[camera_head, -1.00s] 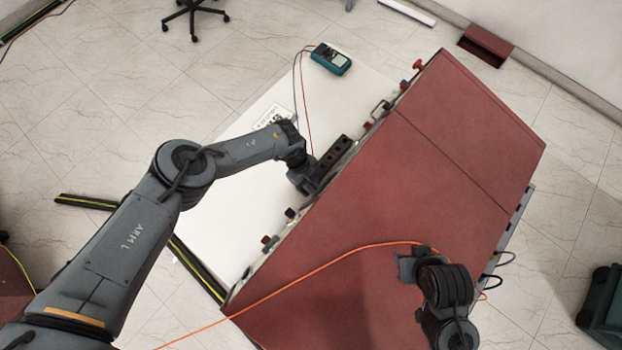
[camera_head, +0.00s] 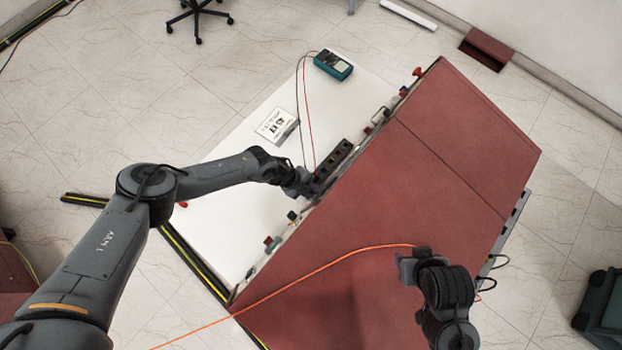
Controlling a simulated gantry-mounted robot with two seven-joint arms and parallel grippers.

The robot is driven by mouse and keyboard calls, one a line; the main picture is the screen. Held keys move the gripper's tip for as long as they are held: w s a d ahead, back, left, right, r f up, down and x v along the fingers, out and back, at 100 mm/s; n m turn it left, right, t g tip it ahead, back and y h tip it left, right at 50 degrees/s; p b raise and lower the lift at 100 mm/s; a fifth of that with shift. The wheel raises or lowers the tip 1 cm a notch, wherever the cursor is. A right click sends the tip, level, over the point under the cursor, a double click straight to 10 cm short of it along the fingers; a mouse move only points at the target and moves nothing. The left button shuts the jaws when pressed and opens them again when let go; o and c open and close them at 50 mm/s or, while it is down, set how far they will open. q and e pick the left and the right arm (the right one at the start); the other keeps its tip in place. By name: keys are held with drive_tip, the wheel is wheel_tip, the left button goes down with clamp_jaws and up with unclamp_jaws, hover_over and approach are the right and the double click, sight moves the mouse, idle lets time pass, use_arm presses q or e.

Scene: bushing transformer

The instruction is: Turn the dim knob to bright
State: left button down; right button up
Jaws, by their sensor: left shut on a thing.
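The dim knob cannot be made out for certain; the panel front of the red cabinet (camera_head: 400,190) is seen nearly edge-on from above. My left gripper (camera_head: 308,190) is at that panel edge, about midway along it, beside a dark block with several sockets (camera_head: 335,158). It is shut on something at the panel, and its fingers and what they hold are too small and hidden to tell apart. My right gripper (camera_head: 408,266) hangs over the cabinet's top near its right side, apart from the panel front; its fingers do not show clearly.
A white table (camera_head: 230,225) extends in front of the panel, with a teal multimeter (camera_head: 332,64) and a printed sign (camera_head: 277,125). Red knobs (camera_head: 418,71) stick out at the panel's far end. An orange cable (camera_head: 300,282) crosses the cabinet top. A dark green case (camera_head: 600,310) stands at right.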

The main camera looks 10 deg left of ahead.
use_arm(q)
drive_tip(key=shift+s+a+f+m+t+h, duration=0.35)
drive_tip(key=shift+f+m+t+h, duration=0.15)
drive_tip(key=shift+t+h, duration=0.1)
drive_tip(key=shift+a+b, duration=0.1)
drive_tip(key=shift+b, duration=0.2)
drive_tip(key=c, duration=1.3)
unclamp_jaws()
drive_tip(key=shift+w, duration=0.1)
drive_tip(key=shift+o, duration=0.8)
drive_tip(key=shift+d+r, duration=0.1)
drive_tip(key=shift+d, duration=0.2)
drive_tip(key=shift+r, duration=0.1)
drive_tip(key=shift+a+r, duration=0.15)
drive_tip(key=shift+r, duration=0.05)
drive_tip(key=v, duration=1)
drive_tip(key=shift+a+p, duration=0.2)
drive_tip(key=shift+p, duration=0.2)
